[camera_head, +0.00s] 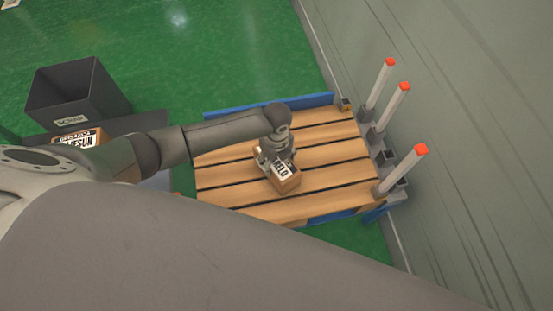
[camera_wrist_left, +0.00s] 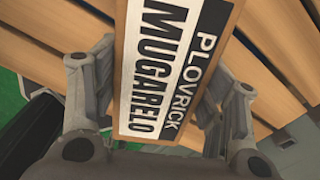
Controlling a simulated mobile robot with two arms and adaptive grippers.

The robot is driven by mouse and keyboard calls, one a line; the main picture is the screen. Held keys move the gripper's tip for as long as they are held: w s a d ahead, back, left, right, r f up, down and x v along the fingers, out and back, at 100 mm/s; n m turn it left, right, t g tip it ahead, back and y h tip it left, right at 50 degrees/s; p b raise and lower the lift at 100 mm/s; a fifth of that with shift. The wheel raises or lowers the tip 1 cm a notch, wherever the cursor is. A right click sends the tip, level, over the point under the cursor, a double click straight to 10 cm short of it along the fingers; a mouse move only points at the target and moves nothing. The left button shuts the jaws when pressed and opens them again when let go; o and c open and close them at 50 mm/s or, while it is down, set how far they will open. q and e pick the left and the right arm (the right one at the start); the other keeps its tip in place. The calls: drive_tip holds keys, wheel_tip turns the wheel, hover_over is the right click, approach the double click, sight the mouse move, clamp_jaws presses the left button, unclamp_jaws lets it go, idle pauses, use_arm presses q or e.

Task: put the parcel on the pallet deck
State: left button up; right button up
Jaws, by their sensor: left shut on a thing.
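The parcel (camera_head: 287,180) is a small brown box with a black and white label. It is at my left gripper (camera_head: 272,163), over the middle of the slatted wooden pallet deck (camera_head: 225,175). In the left wrist view the parcel (camera_wrist_left: 165,70) reads "PLOVRICK MUGARELO" and sits between the two fingers of the left gripper (camera_wrist_left: 155,95), which is shut on it. The deck's planks (camera_wrist_left: 275,45) show behind it. I cannot tell whether the parcel touches the deck. My right gripper is not in view.
A dark bin labelled "SCRAP" (camera_head: 75,92) stands at the left, with another labelled box (camera_head: 78,141) by it. Grey posts with red tops (camera_head: 397,105) stand along the pallet's right edge by the wall (camera_head: 460,90). Blue boards (camera_head: 311,101) edge the pallet. Green floor (camera_head: 210,50) is clear behind.

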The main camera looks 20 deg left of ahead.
use_arm(q)
drive_tip(key=shift+f, duration=0.1)
drive_tip(key=o, duration=1.3)
drive_tip(key=shift+o, duration=0.2)
wheel_tip(320, 180, up, 12)
drive_tip(key=p, duration=0.1)
